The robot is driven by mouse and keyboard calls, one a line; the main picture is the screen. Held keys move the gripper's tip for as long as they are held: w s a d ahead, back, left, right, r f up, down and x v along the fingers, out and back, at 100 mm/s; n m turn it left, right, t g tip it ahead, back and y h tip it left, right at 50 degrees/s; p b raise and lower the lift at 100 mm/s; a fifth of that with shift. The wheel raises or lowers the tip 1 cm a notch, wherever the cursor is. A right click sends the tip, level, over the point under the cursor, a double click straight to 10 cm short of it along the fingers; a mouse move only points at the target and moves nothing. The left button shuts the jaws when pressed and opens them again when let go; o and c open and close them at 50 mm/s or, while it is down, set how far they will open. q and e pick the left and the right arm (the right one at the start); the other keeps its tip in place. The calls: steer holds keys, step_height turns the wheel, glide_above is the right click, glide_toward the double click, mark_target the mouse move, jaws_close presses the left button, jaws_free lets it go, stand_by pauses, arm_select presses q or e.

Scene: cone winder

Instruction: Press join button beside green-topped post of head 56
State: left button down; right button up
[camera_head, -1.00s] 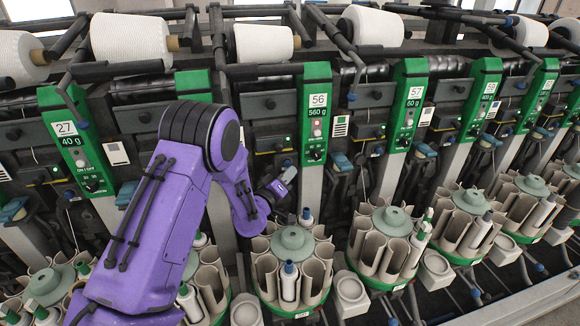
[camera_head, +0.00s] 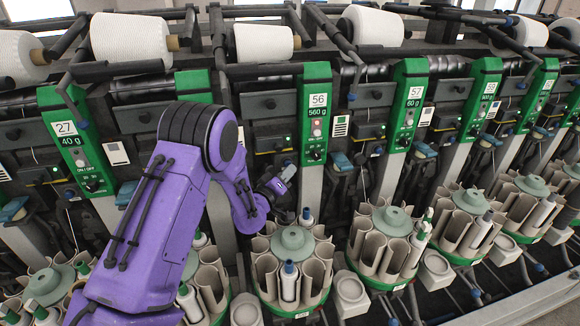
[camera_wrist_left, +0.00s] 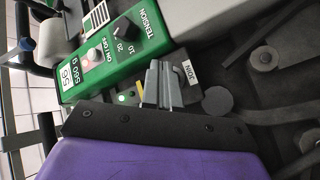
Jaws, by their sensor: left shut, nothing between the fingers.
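The green-topped post of head 56 (camera_head: 317,118) stands at the middle of the head view, with its "56" and "560 g" labels. In the left wrist view the same green panel (camera_wrist_left: 105,52) lies at the upper left, with a TENSION dial and an ON/OFF button. Beside it is a dark box (camera_wrist_left: 122,113) with a green light and a JOIN label (camera_wrist_left: 187,73). My left gripper (camera_head: 288,174) is left of the post, and in the wrist view its shut, empty fingers (camera_wrist_left: 164,80) are over the box near the label. They hide the join button; contact cannot be told. My right gripper is not in view.
Post 27 (camera_head: 78,140) stands left and post 57 (camera_head: 408,105) right. Below post 56 is a round magazine (camera_head: 292,240) of bobbin tubes, close under my gripper. A white yarn cone (camera_head: 264,43) sits above.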

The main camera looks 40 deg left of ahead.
arm_select(q)
steer(key=shift+w+a, duration=0.3)
steer(key=shift+a, duration=0.05)
stand_by(0.5)
steer(key=shift+d, duration=0.1)
steer(key=shift+s+d, duration=0.55)
steer(key=shift+d, duration=0.05)
steer(key=s+d, duration=0.3)
steer(key=shift+s+d, duration=0.15)
steer(key=shift+d, duration=0.25)
stand_by(0.8)
